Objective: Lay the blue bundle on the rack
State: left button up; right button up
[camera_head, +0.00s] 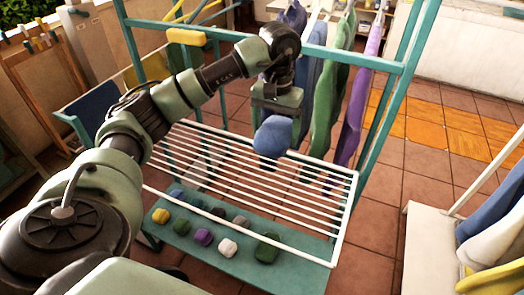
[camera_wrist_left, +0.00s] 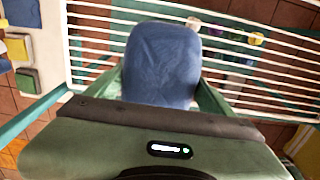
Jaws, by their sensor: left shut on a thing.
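The blue bundle (camera_head: 273,138) is a rounded, soft-looking lump held in my left gripper (camera_head: 276,112). The gripper is shut on it from above, and the bundle sticks out below the jaws. In the left wrist view the bundle (camera_wrist_left: 162,58) shows between the two green fingers. The rack (camera_head: 346,220) is a white frame with parallel bars and a bare top. The bundle hangs over its far right part; I cannot tell how large the gap to the bars is. The rack (camera_wrist_left: 68,45) also shows behind the bundle in the left wrist view. My right gripper is not in view.
Several small coloured bundles, such as a yellow one (camera_head: 161,215) and a dark green one (camera_head: 267,247), lie on the teal shelf (camera_head: 222,266) under the rack. Long garments (camera_head: 329,95) hang from the teal frame (camera_head: 345,60) behind. A white stand (camera_head: 432,245) is at the right.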

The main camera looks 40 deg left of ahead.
aim_at(273, 179)
pick_arm(q)
notch_tip(273, 179, down, 16)
jog(key=shift+r+p, duration=0.2)
jog(key=shift+p, duration=1)
jog(key=shift+w, duration=0.1)
jog(key=shift+f, duration=0.2)
jog(key=o, duration=1.3)
jog(key=shift+o, duration=0.2)
jog(key=shift+r, duration=0.15)
jog(key=shift+r, duration=0.2)
notch_tip(273, 179, up, 12)
jog(key=b, duration=0.2)
jog(key=shift+f+b, duration=0.15)
jog(key=shift+b, duration=0.25)
